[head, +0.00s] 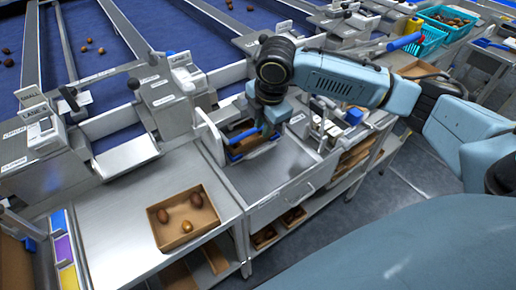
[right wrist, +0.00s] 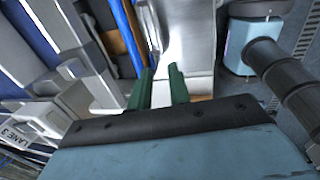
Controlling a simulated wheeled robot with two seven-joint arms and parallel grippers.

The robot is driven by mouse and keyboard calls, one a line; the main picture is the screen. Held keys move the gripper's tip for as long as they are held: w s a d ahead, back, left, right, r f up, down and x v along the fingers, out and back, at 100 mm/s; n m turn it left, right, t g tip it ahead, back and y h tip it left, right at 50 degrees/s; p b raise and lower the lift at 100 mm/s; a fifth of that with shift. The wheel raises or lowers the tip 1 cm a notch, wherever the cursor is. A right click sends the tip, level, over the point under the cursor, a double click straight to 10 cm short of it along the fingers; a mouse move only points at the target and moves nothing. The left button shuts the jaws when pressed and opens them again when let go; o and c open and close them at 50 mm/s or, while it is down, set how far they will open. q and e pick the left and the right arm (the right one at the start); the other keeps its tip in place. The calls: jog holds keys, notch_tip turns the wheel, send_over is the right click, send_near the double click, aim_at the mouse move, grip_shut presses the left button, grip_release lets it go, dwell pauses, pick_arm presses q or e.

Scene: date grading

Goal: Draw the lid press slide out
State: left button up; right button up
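The lid press stands on the metal bench as a pale upright frame (head: 210,136). A blue-edged slide (head: 236,157) with a brown carton in it sits at the frame, partly hidden by my right arm. In the right wrist view a long blue bar (right wrist: 121,38) and brown carton edge lie just left of the fingers. My right gripper (head: 268,133) points down beside the slide. Its green fingertips (right wrist: 162,86) are apart, with bare grey metal between them and nothing held. Whether a finger touches the blue bar cannot be told. My left gripper is not in view.
An open carton (head: 168,238) with a few dates lies on the bench at left. Blue sorting lanes (head: 230,50) lie behind. The bench metal before the press is clear.

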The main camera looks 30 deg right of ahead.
aim_at(257, 153)
jog(key=f, duration=0.3)
jog(key=w+f, duration=0.1)
jog(key=f, duration=0.3)
jog(key=w+f+b, duration=0.1)
jog(key=f, duration=0.3)
jog(key=shift+w+a+f, duration=0.1)
jog(key=shift+f, duration=0.1)
grip_shut()
